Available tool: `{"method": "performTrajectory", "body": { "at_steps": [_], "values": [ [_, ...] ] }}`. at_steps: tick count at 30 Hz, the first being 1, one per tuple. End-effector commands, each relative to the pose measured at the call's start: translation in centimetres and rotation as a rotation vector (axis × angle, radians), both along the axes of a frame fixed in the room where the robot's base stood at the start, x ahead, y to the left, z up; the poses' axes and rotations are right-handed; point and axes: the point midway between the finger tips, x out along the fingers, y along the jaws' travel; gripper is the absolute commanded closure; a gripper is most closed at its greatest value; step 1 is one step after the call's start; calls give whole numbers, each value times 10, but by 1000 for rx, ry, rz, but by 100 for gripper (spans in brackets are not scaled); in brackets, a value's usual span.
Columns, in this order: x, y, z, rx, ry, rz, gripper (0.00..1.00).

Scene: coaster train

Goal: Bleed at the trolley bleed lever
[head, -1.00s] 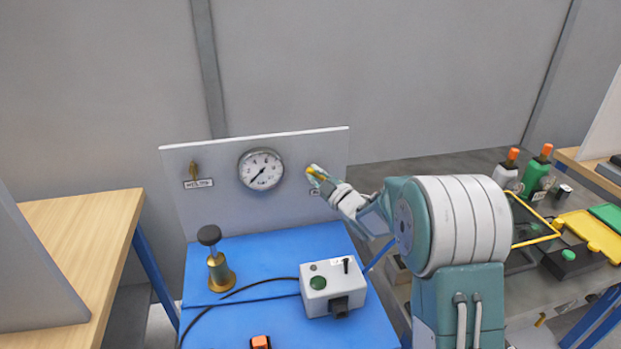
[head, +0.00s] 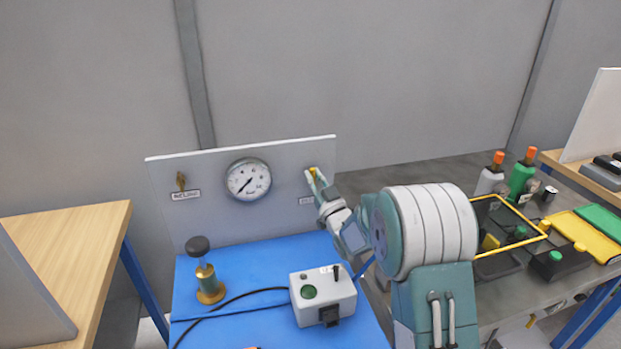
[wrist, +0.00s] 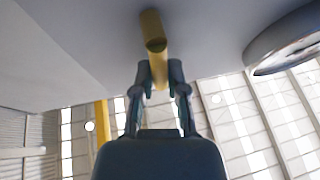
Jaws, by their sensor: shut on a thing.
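A yellow lever (head: 313,171) sits at the right of the upright grey panel (head: 215,215), right of a round gauge (head: 248,179). A small label (head: 306,201) below the lever is partly hidden by my gripper and unreadable. My gripper (head: 315,181) is shut on this lever, reaching it from below and to the right. In the wrist view the yellow lever (wrist: 154,45) runs out from the panel between my gripper's fingertips (wrist: 160,75). The gauge needle points to the lower left.
A second brass lever (head: 181,181) with a label is at the panel's left. A brass post with a black knob (head: 207,270) and a grey box with a green button (head: 322,295) stand on the blue trolley top (head: 260,262). A bench with bottles is at right.

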Motion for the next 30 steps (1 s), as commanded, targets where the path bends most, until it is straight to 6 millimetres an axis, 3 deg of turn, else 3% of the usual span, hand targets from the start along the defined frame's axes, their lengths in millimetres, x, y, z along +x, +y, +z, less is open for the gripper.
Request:
{"method": "performTrajectory", "body": {
  "at_steps": [1, 20, 21, 23, 30],
  "values": [
    [0, -1, -7, 14, 19, -2, 100],
    [0, -2, -7, 60, 28, -1, 100],
    [0, -2, -7, 60, 28, -1, 73],
    [0, -2, -6, 60, 27, -2, 47],
    [0, -1, -2, 60, 19, 0, 47]
  ]
}}
